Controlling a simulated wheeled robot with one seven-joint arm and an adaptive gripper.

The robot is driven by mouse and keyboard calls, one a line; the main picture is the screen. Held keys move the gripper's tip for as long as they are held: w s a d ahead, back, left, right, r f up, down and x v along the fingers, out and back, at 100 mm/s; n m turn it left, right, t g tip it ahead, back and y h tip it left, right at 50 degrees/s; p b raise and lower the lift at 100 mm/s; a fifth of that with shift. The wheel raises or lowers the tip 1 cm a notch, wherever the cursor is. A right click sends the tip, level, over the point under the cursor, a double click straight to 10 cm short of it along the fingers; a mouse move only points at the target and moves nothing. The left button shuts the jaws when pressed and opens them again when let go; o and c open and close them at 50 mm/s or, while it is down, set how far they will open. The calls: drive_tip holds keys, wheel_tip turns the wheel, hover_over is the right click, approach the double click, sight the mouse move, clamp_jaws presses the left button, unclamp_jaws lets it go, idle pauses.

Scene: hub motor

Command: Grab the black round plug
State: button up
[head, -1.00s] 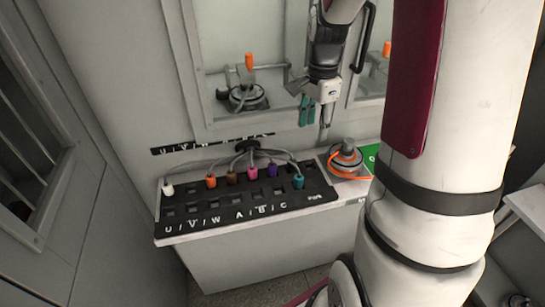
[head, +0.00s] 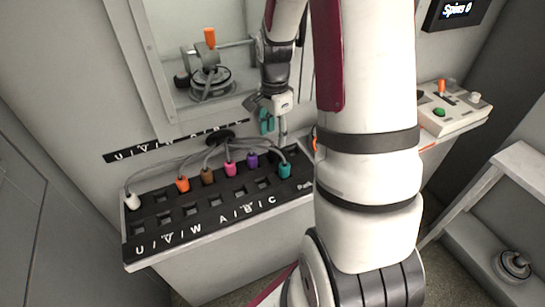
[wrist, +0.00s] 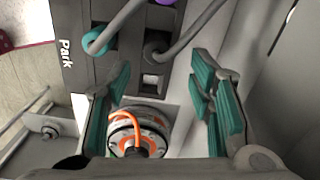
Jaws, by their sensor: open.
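No plug in view can be told for certain as the black round plug. A small black round end (wrist: 136,152) sits where an orange cable meets the hub motor (wrist: 154,117) in the wrist view. My gripper (wrist: 165,95) is open, its teal fingers on either side of the motor in that picture, with nothing between them; depth is unclear. In the head view my gripper (head: 272,120) hangs at the back right of the black plug board (head: 213,226). The motor there is mostly hidden behind my arm.
A black cable hub (head: 218,137) feeds several coloured plugs on the board, including white (head: 132,201), pink (head: 231,168) and teal (head: 285,170). Grey cables arch near my gripper. A control box (head: 453,112) stands at the right, and a wall lies behind.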

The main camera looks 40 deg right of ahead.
sight(274, 148)
drive_tip(key=shift+s+a+f+b, duration=0.1)
drive_tip(key=shift+a+f+b, duration=0.1)
drive_tip(key=shift+f, duration=1.35)
drive_tip(key=shift+s+a+f+b, duration=0.1)
drive_tip(key=shift+f+b, duration=0.05)
drive_tip(key=shift+f, duration=1.35)
clamp_jaws()
